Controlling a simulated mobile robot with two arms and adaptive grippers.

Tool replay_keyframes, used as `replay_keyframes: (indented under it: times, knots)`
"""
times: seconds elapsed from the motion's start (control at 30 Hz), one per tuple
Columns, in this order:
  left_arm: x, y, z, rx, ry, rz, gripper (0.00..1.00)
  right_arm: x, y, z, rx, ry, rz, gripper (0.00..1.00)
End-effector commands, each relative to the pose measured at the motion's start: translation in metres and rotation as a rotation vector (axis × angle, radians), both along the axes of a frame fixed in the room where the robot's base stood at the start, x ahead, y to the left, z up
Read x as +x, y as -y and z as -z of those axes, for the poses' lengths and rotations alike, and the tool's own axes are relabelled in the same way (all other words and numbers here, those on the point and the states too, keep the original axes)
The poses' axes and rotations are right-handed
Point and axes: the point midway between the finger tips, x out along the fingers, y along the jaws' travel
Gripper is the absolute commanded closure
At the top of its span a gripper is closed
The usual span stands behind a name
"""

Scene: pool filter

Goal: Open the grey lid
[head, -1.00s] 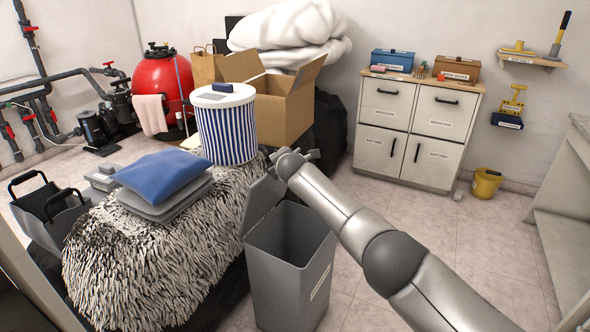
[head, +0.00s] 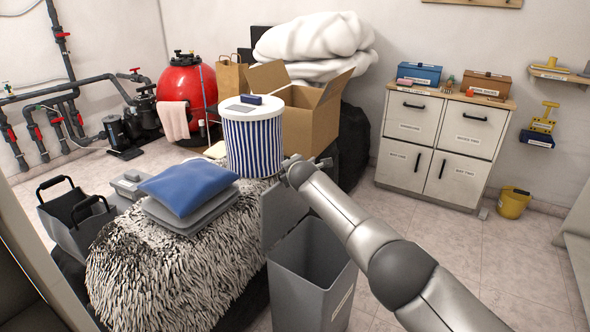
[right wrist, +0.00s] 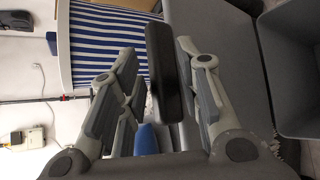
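The grey lid (head: 283,212) stands raised, roughly upright, at the back left of the open grey bin (head: 300,290). The bin's mouth is uncovered. My right gripper (head: 291,168) is at the lid's upper edge, beside the striped hamper; its fingers are small here. In the right wrist view its two fingers (right wrist: 160,100) are spread apart. A dark bar (right wrist: 163,75) lies between them, close to the right finger, with no clear grip on it. The lid's grey panel (right wrist: 212,30) shows behind the right finger. My left gripper is out of view.
A blue-and-white striped hamper (head: 253,148) stands behind the lid. A shaggy cover (head: 170,270) with grey and blue cushions (head: 188,186) lies left of the bin. The floor (head: 440,240) is clear between the bin and the white cabinet (head: 440,145).

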Motion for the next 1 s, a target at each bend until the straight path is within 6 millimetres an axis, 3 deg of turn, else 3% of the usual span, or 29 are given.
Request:
replay_keyframes:
  times: [0.57, 1.0]
  knots:
    - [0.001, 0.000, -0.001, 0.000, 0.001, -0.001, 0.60, -0.003, 0.000, -0.001, -0.003, -0.001, -0.001, 0.61]
    - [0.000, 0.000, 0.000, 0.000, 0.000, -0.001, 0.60, -0.024, 0.002, -0.011, -0.003, -0.001, -0.001, 0.61]
